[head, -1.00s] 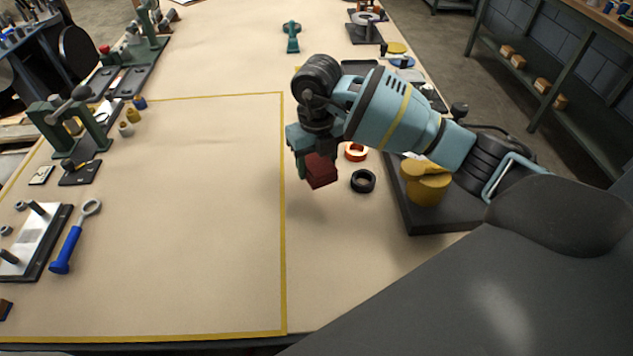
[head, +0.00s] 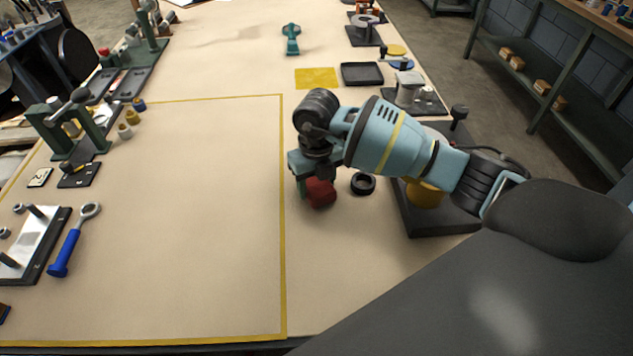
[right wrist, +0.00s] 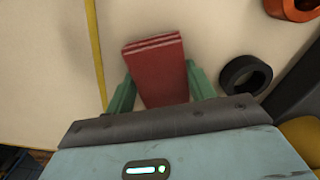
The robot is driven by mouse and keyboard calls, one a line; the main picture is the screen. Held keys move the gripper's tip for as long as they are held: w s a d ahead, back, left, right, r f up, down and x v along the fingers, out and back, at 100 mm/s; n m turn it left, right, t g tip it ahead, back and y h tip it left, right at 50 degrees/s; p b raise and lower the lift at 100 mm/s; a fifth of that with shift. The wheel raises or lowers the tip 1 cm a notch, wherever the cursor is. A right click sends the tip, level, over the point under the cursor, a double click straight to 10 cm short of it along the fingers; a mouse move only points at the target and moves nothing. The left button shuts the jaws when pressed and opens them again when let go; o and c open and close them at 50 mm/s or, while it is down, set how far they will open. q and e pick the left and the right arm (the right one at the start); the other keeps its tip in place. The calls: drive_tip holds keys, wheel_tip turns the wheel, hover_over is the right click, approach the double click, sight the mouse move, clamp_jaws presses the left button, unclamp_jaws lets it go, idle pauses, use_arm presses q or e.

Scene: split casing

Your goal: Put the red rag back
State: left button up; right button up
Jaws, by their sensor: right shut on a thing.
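The red rag (head: 320,193) is a folded dark-red bundle just right of the yellow line on the tabletop. In the right wrist view the rag (right wrist: 156,72) shows its layered edge between the two green fingers. My right gripper (head: 308,187) is shut on it, low over the table; I cannot tell whether the rag touches the surface. A flat yellow square (head: 317,78) lies farther back on the table, beside a black tray (head: 362,74). My left gripper is not in view.
A black ring (head: 363,184) lies close to the right of the rag; an orange ring (right wrist: 292,8) is near it. A dark base with a yellow cylinder (head: 424,194) stands farther right. The taped area (head: 190,220) to the left is mostly clear, with a blue-handled wrench (head: 70,245) at its left.

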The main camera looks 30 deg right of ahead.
sight(317, 183)
drive_tip(key=shift+f, duration=0.15)
drive_tip(key=o, duration=1)
drive_tip(key=shift+c, duration=0.2)
wheel_tip(317, 183, up, 12)
drive_tip(key=shift+p, duration=0.3)
